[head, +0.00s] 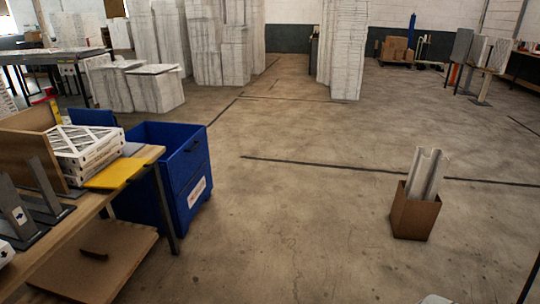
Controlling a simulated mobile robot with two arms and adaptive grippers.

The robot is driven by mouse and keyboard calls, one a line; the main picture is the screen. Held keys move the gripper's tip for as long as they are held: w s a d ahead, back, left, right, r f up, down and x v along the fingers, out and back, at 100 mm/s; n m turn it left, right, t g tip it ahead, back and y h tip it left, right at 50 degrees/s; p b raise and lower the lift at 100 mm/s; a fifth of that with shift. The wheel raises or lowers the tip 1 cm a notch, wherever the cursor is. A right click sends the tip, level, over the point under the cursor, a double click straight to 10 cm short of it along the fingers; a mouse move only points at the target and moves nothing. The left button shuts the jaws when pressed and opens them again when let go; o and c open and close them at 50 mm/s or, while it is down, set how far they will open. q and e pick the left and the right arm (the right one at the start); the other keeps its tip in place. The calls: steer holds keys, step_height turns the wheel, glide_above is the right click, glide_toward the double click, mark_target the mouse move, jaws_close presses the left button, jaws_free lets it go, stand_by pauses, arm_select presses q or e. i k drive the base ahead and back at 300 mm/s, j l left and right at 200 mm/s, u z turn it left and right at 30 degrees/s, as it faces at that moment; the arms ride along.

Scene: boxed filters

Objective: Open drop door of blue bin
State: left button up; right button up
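The blue bin (160,133) stands on the floor at left of centre in the head view, just behind the wooden workbench. Its top is open and its inside looks empty where I can see it. The drop door (187,166) is the upper panel on the side facing right; it is upright and looks shut. A white label with red print (196,191) is on that side below it. The bench hides part of the bin's near side.
The workbench (75,215) at left holds a stack of boxed filters (85,148), a yellow piece (113,174) and grey metal brackets. A brown box (413,216) with upright pieces stands on the floor at right. The floor between bin and box is clear.

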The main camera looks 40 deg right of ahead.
mark_target(187, 160)
steer(key=z, duration=0.8)
steer(key=i+l+u, duration=0.1)
steer(key=i, duration=0.35)
steer(key=i+l+u, duration=0.1)
steer(key=i, duration=0.35)
